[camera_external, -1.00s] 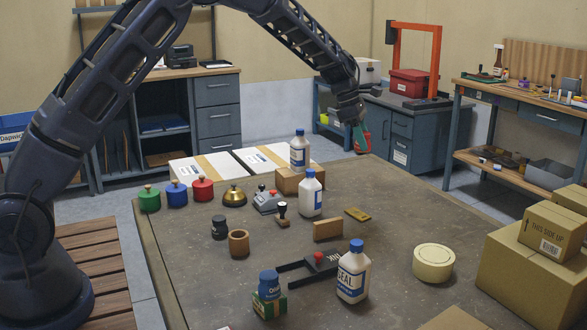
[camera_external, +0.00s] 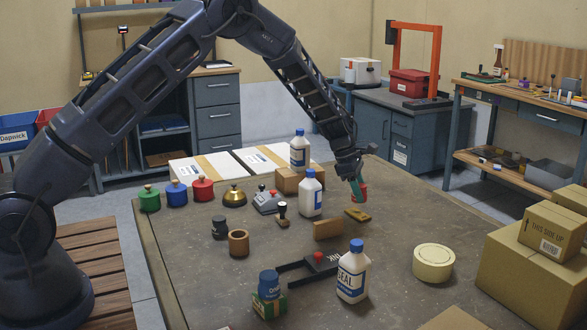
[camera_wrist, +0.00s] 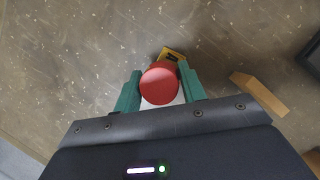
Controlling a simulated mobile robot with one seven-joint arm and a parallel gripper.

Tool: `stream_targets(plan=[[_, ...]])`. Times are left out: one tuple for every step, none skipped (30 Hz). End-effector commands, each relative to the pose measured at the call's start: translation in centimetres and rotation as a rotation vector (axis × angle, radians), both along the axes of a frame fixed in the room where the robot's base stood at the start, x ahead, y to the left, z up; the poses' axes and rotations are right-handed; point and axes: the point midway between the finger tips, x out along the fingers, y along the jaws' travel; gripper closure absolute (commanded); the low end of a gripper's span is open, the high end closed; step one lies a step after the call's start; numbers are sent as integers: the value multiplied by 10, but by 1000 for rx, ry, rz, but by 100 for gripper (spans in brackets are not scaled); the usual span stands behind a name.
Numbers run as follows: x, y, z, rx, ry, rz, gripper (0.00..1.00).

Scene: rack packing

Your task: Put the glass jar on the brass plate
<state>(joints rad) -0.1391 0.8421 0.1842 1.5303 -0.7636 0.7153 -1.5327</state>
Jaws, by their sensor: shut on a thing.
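The jar (camera_external: 364,193) has a red lid and is held between the teal fingers of my gripper (camera_external: 358,187). In the wrist view the round red lid of the jar (camera_wrist: 159,83) sits between both fingers of my gripper (camera_wrist: 159,90) and hides most of the jar's body. The brass plate (camera_external: 357,215) lies flat on the table, right below the jar in the external view. In the wrist view the brass plate (camera_wrist: 172,54) shows just beyond the lid, partly covered by it. The jar appears upright and a little above the plate; the exact gap is unclear.
A wooden block (camera_external: 327,230) stands in front of the plate. A white bottle with a blue cap (camera_external: 311,198) is to the plate's left. A cream round tin (camera_external: 433,264) and cardboard boxes (camera_external: 532,269) are to the right. The table right of the plate is clear.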

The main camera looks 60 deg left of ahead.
Motion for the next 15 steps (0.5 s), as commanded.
stream_targets(plan=[[-1, 0, -6, -1, 2, 0, 85], [-1, 0, -10, -2, 3, 1, 85], [-1, 0, -16, -2, 3, 1, 85], [-1, 0, -20, -2, 3, 1, 85], [0, -1, -24, -2, 3, 1, 85], [0, -1, -30, -2, 2, 1, 85], [0, -1, -33, -2, 2, 0, 85], [0, -1, -35, -2, 2, 0, 85], [0, -1, -37, -2, 2, 0, 85], [0, -1, -37, -2, 0, 1, 85], [0, -1, -37, -1, 0, 0, 85], [0, -1, -37, -1, 0, 0, 85], [0, -1, -37, -1, 0, 0, 85], [0, -1, -37, -1, 0, 0, 85], [0, -1, -37, -1, 1, 0, 85]])
